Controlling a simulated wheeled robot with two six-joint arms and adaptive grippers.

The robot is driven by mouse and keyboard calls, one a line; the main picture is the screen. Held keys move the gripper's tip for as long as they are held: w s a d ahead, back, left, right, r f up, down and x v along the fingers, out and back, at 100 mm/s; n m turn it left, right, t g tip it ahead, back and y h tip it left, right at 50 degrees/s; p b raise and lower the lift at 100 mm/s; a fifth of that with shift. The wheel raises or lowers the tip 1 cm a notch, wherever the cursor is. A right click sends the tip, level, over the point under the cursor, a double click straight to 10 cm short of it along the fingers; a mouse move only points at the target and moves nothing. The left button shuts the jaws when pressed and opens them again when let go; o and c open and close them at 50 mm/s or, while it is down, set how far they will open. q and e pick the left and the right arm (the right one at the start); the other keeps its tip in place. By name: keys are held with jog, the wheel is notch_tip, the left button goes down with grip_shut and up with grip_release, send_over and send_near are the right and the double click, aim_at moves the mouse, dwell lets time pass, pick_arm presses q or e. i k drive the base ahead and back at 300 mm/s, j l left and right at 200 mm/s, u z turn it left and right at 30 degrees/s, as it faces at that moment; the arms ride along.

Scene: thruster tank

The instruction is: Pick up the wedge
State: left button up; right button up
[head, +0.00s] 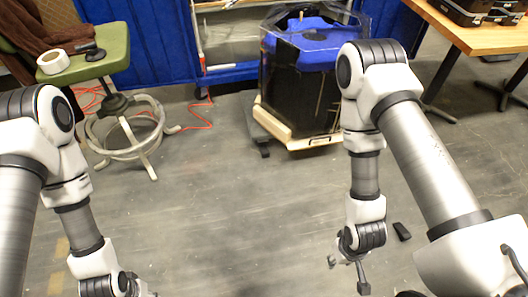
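No object is clearly recognizable as the wedge. A small dark block (402,231) lies on the grey floor just right of my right gripper, and I cannot tell whether it is the wedge. My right gripper (347,275) points down near the bottom of the head view. Its two dark fingertips are apart, with nothing seen between them. It does not appear to touch the dark block. My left gripper (138,288) is at the bottom edge, left of centre. Its fingers are mostly cut off.
A clear-walled tank (301,97) with a blue top stands on a wooden wheeled base (297,138) at the back. A green stool (91,60) carries a white tape roll (53,62). A wooden table (478,37) is at upper right. The middle floor is clear.

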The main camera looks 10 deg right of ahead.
aim_at(264, 150)
jog(key=i+z, duration=0.4)
jog(key=i+j+z, duration=0.6)
jog(key=i+z, duration=0.15)
jog(key=i, duration=0.15)
